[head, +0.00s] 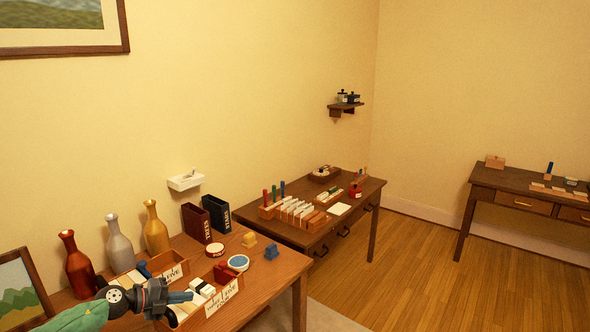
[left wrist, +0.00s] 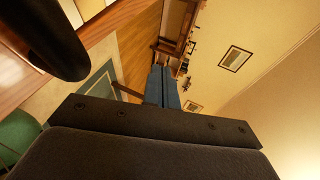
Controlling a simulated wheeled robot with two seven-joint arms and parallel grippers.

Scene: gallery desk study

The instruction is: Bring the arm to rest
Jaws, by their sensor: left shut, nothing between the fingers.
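My left gripper (head: 180,297) comes in from the lower left of the head view, above the near desk (head: 268,278). Its blue fingers are closed together with nothing between them. They also show shut in the left wrist view (left wrist: 162,88), pointing away over the room. In the head view the gripper is in front of a labelled wooden box (head: 224,297) with white and dark items in it, and partly hides it. Whether it touches the box I cannot tell. My right gripper is in neither view.
Red (head: 77,265), silver (head: 119,245) and gold (head: 155,230) bottles stand at the back of the near desk. Two dark binders (head: 196,222), round tins and small blocks stand to their right. A second desk (head: 270,231) is behind, with open wooden floor (head: 420,270) to its right.

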